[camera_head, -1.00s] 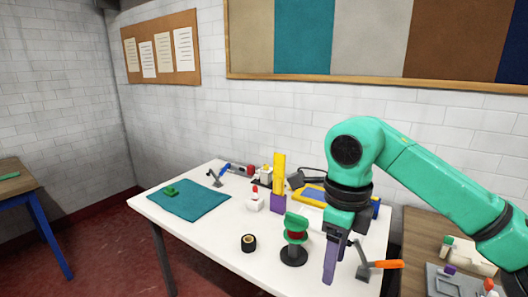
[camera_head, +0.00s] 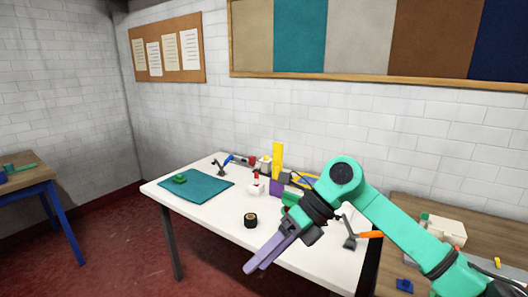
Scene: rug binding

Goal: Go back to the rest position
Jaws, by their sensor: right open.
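My right gripper (camera_head: 269,252) is open, with its two purple fingers angled down to the left over the front of the white table (camera_head: 207,215). I see nothing between the fingers. The green right arm reaches in from the right side and hides part of the table's right half. My left gripper is not in view.
On the table are a teal mat (camera_head: 205,188) with a green block (camera_head: 179,179), a dark roll (camera_head: 251,220), a yellow upright piece (camera_head: 277,160) and an orange-handled tool (camera_head: 368,235). A wooden side table (camera_head: 482,225) stands at right, a blue-legged one (camera_head: 66,225) at left.

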